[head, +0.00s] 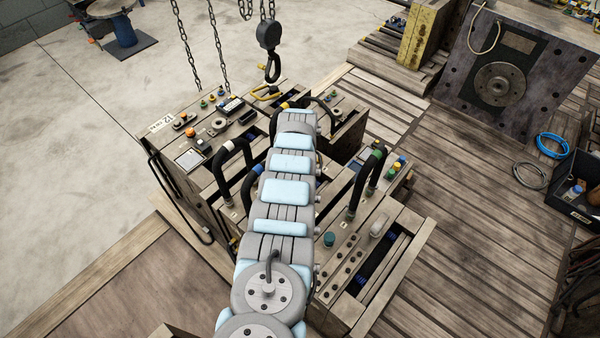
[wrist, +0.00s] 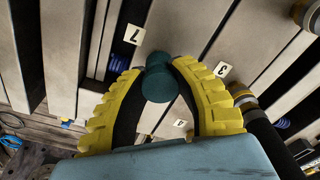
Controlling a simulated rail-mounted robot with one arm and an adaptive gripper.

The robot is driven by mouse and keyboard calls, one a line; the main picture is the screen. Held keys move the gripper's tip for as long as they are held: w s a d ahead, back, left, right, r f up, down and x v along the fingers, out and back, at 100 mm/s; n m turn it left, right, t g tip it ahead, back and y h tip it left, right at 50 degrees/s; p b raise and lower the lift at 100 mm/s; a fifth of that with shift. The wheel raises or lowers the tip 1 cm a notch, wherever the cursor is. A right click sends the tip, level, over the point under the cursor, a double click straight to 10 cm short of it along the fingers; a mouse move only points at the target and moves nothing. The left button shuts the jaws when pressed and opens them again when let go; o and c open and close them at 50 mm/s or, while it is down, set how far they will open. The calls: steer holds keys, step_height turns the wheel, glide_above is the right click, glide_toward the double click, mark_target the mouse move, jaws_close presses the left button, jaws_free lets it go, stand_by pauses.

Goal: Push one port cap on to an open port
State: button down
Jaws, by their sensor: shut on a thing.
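My gripper (wrist: 160,72) has yellow ribbed fingers and is shut on a teal port cap (wrist: 160,85) in the wrist view. Another teal round shape (wrist: 177,118) shows just behind it; I cannot tell whether it is a second cap. Pale slatted surfaces with dark gaps and small number tags lie beyond the cap. I cannot make out an open port there. In the head view my arm reaches over the mould blocks and hides the gripper. A teal cap-like piece (head: 329,239) stands on the near right block (head: 345,240).
Black hoses (head: 365,185) arch up from the blocks beside my arm. A chain hook (head: 270,50) hangs beyond it. Another mould (head: 500,80) stands at upper right. A dark bin (head: 575,205) stands at the right edge. The concrete floor at left is largely clear.

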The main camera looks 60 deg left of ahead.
stand_by(0.3)
steer(key=c, duration=0.8)
jaws_free()
steer(key=shift+f, duration=0.1)
steer(key=shift+r, duration=0.2)
steer(key=shift+r, duration=0.6)
step_height(320, 180, up, 10)
steer(key=shift+s+d+r, duration=0.2)
steer(key=shift+d+r, duration=0.05)
steer(key=shift+d, duration=0.15)
